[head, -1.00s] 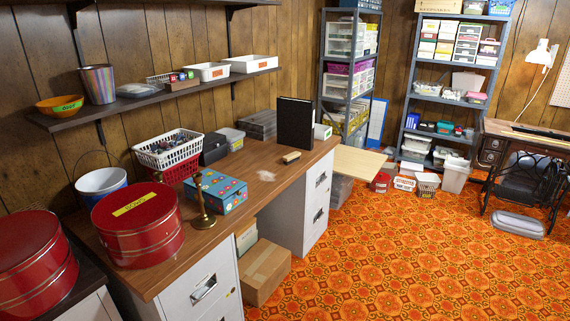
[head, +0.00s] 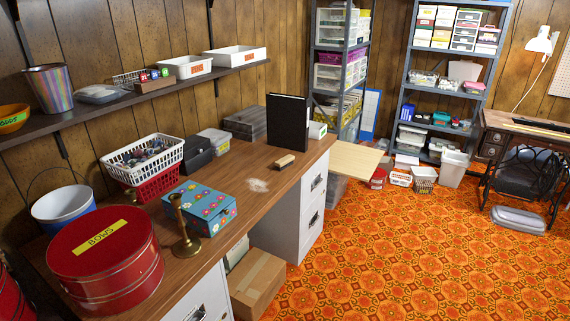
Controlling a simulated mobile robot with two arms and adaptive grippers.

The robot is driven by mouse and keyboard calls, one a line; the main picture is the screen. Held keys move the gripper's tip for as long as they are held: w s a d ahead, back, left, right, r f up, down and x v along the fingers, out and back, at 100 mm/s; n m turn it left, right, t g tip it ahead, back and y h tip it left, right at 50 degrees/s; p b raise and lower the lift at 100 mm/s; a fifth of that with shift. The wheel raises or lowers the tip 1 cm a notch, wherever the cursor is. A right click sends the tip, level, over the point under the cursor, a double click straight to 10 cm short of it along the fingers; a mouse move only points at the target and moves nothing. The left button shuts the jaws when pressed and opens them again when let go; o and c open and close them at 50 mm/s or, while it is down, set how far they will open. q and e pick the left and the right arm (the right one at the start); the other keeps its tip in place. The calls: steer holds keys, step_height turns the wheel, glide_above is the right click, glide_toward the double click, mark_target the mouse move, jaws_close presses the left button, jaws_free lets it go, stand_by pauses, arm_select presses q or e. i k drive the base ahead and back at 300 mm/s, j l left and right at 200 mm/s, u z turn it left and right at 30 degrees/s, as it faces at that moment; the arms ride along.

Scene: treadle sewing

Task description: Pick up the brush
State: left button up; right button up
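A small brush (head: 285,161) with a tan wooden back lies on the wooden desk top (head: 240,203), in front of an upright black book (head: 288,122). A whitish dusty patch (head: 258,185) is on the desk just left of and nearer than the brush. Neither of my grippers shows in the head view.
On the desk's near part stand a red round tin (head: 105,262), a brass candlestick (head: 184,232), a blue flowered box (head: 202,206) and a white basket (head: 143,158). A cardboard box (head: 257,284) sits on the floor beneath. The patterned orange floor (head: 400,255) to the right is open.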

mark_target(284, 163)
steer(key=u, duration=0.4)
steer(key=i+l+u, duration=0.75)
steer(key=l, duration=0.2)
